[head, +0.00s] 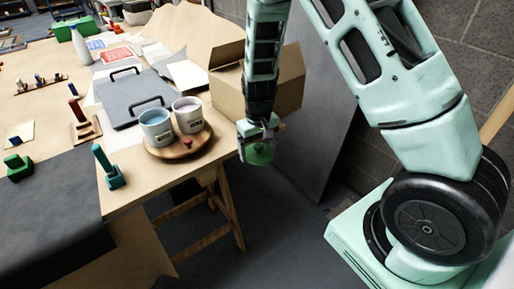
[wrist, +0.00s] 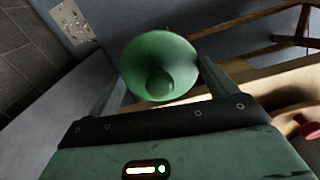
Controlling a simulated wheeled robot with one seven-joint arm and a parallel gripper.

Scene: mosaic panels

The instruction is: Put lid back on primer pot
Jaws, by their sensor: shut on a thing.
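My gripper (head: 259,143) is shut on a round green lid (head: 260,155). It holds the lid in the air just off the right edge of the table. In the wrist view the lid (wrist: 160,68) sits between the two fingers, with a knob at its middle. Two open pots stand on a round wooden board (head: 166,153) near the table's right corner. One pot (head: 157,131) shows blue contents and the other (head: 188,120) shows pinkish contents. Their labels are too small to read. The gripper is to the right of both pots, apart from them.
A small red thing (head: 187,142) lies on the board in front of the pots. A grey case or panel with handles (head: 128,93) lies behind them. A cardboard box (head: 287,85) is behind my gripper. A teal tool (head: 112,172) stands at the front left on the table.

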